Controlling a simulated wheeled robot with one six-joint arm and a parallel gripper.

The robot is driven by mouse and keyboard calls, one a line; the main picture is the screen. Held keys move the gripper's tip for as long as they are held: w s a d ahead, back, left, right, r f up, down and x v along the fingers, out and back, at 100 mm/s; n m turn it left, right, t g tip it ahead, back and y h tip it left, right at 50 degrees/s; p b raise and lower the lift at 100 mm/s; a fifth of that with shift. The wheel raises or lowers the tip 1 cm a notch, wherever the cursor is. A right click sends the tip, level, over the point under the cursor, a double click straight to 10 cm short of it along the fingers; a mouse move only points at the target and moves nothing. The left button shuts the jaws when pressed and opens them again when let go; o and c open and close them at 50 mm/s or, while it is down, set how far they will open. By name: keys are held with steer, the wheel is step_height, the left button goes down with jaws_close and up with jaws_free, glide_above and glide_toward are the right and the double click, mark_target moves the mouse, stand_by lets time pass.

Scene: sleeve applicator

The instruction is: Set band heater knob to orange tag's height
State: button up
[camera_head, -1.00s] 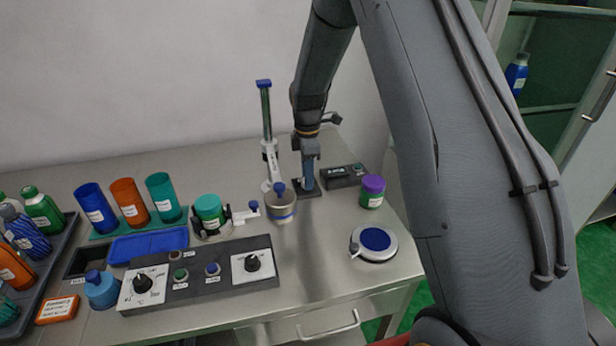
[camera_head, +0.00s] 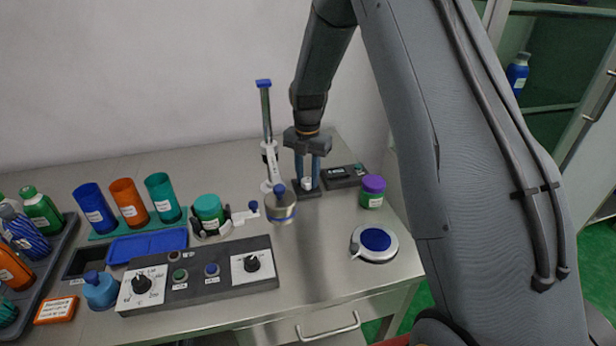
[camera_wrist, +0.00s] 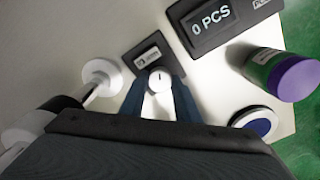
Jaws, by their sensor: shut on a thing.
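My gripper (camera_head: 308,181) is lowered at the back right of the bench. Its blue fingers are shut on a small round white knob (camera_wrist: 159,79) with a dark line on top. The knob sits at a dark base (camera_head: 309,194) with a small label plate, which shows in the wrist view (camera_wrist: 146,54). An orange tag (camera_head: 57,309) with a white written face lies at the front left; its writing is too small to read. A control panel (camera_head: 215,288) at the front carries a left black dial knob (camera_head: 142,284) and a right one (camera_head: 252,264).
A counter box (camera_wrist: 212,22) reading "0 PCS" stands right of the gripper. A purple-lidded jar (camera_head: 372,192) and a blue-topped round pad (camera_head: 375,241) are nearby. A slim upright stand (camera_head: 268,135) and a blue-knobbed pot (camera_head: 281,207) are close on the left.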

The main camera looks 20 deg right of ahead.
mark_target(307, 181)
steer(key=shift+n, duration=1.1)
steer(key=o, duration=1)
steer(key=shift+o, duration=0.2)
steer(key=shift+r, duration=0.15)
step_height(307, 181, up, 8)
steer(key=shift+f+b, duration=0.2)
steer(key=shift+b, duration=0.7)
